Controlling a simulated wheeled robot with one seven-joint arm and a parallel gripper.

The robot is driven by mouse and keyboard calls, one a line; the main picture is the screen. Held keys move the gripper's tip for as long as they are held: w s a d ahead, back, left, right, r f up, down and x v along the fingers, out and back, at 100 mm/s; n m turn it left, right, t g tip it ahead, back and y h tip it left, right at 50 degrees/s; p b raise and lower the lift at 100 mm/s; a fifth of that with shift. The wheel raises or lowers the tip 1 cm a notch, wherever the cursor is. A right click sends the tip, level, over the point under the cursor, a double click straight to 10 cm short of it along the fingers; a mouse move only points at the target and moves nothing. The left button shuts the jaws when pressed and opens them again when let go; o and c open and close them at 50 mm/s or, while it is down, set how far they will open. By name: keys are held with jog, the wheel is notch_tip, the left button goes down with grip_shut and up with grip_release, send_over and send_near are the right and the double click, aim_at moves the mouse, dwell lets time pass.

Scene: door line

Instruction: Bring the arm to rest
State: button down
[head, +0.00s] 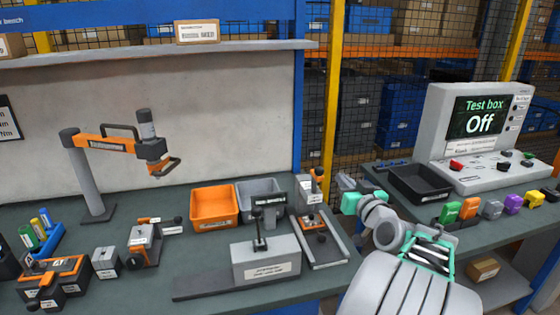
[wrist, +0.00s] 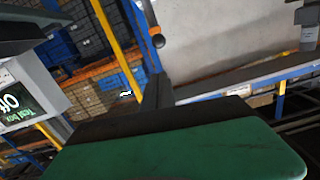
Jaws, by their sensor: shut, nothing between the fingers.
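My gripper (head: 346,184) is at the end of my arm, which reaches up from the lower right in the head view. It hangs in the air near the gap between the left bench and the right bench. It is shut and holds nothing. In the wrist view a large green and black part, which looks like my own gripper, fills the lower middle. The test box (head: 478,130) stands on the right bench and its screen reads "Off". Its screen also shows at the left of the wrist view (wrist: 18,108).
The left bench holds an orange bin (head: 214,222), a grey fixture (head: 265,262) and an orange-and-grey jointed arm (head: 108,143). A black tray (head: 420,184) and several coloured blocks (head: 470,208) lie on the right bench. A yellow post (head: 333,110) rises behind my gripper.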

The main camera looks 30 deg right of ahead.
jog(key=s+a+f+m+g+y, duration=0.1)
jog(key=s+f+g, duration=0.2)
jog(key=f, duration=0.5)
jog(key=s+a+f+m+g+y, duration=0.1)
jog(key=s+f+m+g+y, duration=0.2)
jog(key=f, duration=0.6)
jog(key=s+a+f+m+g, duration=0.1)
jog(key=s+a+f+g, duration=0.35)
jog(key=s, duration=0.35)
jog(key=s+a+f+g, duration=0.3)
jog(key=s+a+g, duration=0.15)
jog(key=s, duration=0.25)
jog(key=w+a+r+n, duration=0.2)
jog(key=a+r+n, duration=0.1)
jog(key=a, duration=0.5)
jog(key=w+a+r+n+t, duration=0.1)
jog(key=w+a+r+n, duration=0.1)
jog(key=a, duration=0.7)
jog(key=w+a+r+n, duration=0.3)
jog(key=a+r+n, duration=0.1)
jog(key=a, duration=0.4)
jog(key=shift+a+n+y, duration=0.25)
jog(key=shift+n+y, duration=0.05)
jog(key=shift+y, duration=0.1)
